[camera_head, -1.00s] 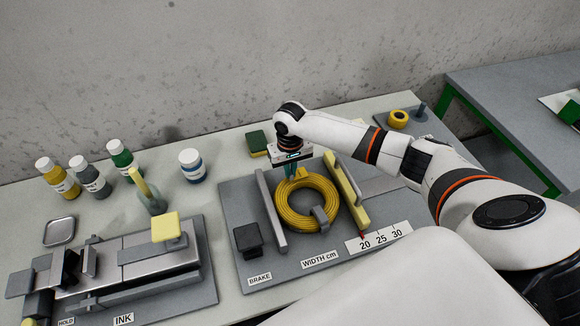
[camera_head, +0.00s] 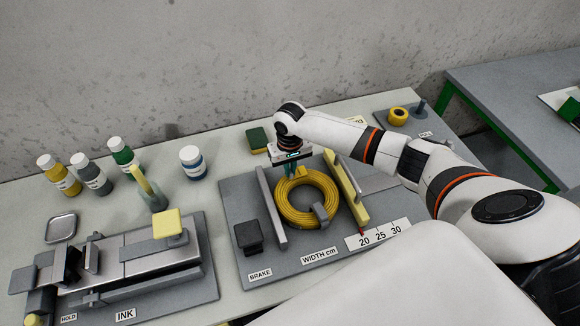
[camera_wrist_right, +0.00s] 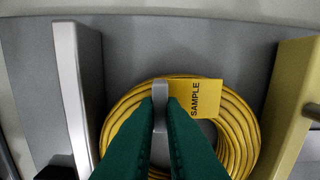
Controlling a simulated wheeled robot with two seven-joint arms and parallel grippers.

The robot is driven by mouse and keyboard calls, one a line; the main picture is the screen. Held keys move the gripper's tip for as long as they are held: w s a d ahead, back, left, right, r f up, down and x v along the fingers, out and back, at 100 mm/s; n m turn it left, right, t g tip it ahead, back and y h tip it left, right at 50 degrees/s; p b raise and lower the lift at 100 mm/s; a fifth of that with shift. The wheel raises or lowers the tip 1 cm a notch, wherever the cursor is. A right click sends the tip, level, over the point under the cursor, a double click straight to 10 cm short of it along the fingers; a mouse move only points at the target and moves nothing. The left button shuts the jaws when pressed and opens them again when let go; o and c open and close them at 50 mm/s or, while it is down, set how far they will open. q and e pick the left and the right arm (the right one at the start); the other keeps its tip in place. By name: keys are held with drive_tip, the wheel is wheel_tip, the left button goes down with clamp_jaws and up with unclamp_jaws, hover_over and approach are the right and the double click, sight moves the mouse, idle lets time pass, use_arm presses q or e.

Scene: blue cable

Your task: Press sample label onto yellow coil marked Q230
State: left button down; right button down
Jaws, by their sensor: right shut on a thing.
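The yellow coil (camera_head: 333,215) lies flat on a grey plate, between a grey bar on its left and a yellow bar on its right. It also shows in the right wrist view (camera_wrist_right: 240,140); no Q230 mark is readable. The yellow sample label (camera_wrist_right: 207,98), printed SAMPLE, is over the coil's far part. My right gripper (camera_wrist_right: 161,100) has green fingers closed on a narrow grey piece at the label's left end. I cannot tell whether the label touches the coil. In the head view the right gripper (camera_head: 293,178) points down over the coil. My left gripper is not in view.
A grey bar (camera_head: 270,207) and a yellow bar (camera_head: 346,190) flank the coil closely. A grey block (camera_head: 319,212) sits at its near side. A black block (camera_head: 248,236) stands left. An inking fixture (camera_head: 165,265) and several bottles fill the table's left side.

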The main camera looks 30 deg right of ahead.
drive_tip(key=shift+f, duration=0.2)
idle(0.5)
drive_tip(key=c, duration=1.3)
unclamp_jaws()
wheel_tip(320, 180, up, 7)
drive_tip(key=p, duration=0.8)
drive_tip(key=shift+p, duration=0.3)
drive_tip(key=shift+f, duration=0.1)
